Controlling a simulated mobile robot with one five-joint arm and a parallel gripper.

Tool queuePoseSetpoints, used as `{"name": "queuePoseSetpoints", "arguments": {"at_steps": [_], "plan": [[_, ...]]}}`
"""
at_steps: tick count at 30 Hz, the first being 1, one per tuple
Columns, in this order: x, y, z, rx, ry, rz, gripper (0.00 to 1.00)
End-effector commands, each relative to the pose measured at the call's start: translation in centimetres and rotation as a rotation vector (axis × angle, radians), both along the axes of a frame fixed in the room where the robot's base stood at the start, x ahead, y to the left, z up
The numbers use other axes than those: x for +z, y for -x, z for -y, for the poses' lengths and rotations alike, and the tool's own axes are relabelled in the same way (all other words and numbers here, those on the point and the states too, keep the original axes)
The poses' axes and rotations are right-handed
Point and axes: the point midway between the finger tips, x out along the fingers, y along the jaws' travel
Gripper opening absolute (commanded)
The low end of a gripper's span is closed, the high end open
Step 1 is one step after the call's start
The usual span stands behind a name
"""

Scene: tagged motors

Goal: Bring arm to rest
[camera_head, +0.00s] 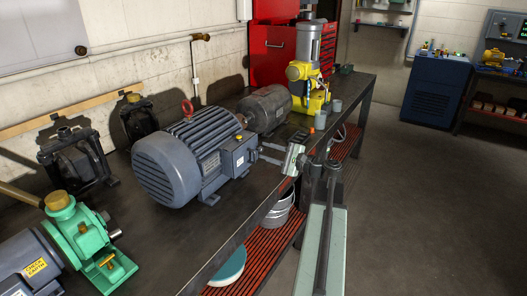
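My arm (320,240) rises from the bottom of the view, right of the workbench's front edge. My gripper (262,152) is at its upper end, pointing left over the bench. Its two thin dark fingers look apart, with nothing seen between them. The fingertips are just right of the terminal box of a large grey finned motor (178,160); I cannot tell whether they touch it. A smaller dark grey motor (266,108) lies behind.
The workbench (225,225) runs diagonally; a yellow-and-grey machine (308,75) stands at its far end. Dark pump housings (75,155) line the wall. A bucket (278,213) sits on the red slatted lower shelf (255,255). The floor (430,200) at right is clear.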

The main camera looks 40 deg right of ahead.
Motion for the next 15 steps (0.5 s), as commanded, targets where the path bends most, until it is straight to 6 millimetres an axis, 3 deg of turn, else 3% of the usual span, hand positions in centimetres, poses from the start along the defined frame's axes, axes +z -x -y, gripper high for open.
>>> {"name": "queuePoseSetpoints", "arguments": {"at_steps": [7, 15], "plan": [[0.00, -0.06, -0.03, 0.000, 0.450, 0.124, 0.33], [0.00, -0.07, -0.03, 0.000, 0.528, 0.146, 0.33]]}}
